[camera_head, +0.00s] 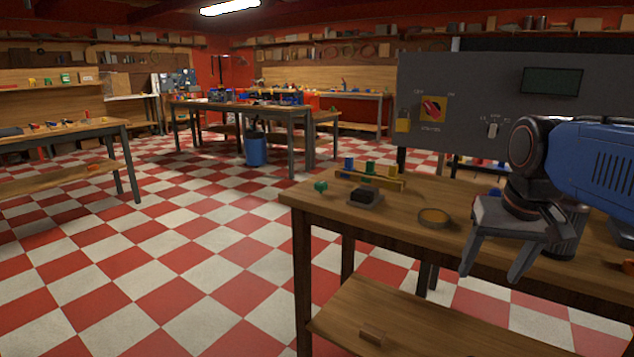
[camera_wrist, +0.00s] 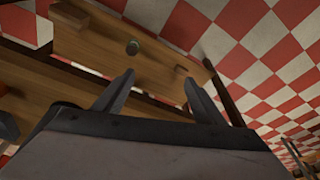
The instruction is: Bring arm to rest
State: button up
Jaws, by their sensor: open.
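My gripper (camera_head: 488,277) hangs at the end of my blue arm, over the front right part of the near wooden workbench (camera_head: 425,203). Its two fingers are spread and point downward, with nothing between them. In the wrist view my gripper (camera_wrist: 159,77) also shows both fingers apart and empty, above wooden surfaces and the checkered floor.
A grey panel with a red switch (camera_head: 432,108) and a dark screen (camera_head: 552,81) stands behind the bench. A rack with coloured pieces (camera_head: 369,176) and a dark block (camera_head: 365,197) sit on the bench's left part. The checkered floor at left is clear.

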jog(key=s+a+f+n+t, duration=0.1)
jog(key=s+a+f+n, duration=0.1)
jog(key=s+f, duration=0.9)
notch_tip(320, 180, down, 2)
jog(key=shift+a+f+t, duration=0.1)
jog(key=shift+a+t, duration=0.3)
jog(key=shift+a, duration=0.35)
jog(key=shift+o, duration=0.6)
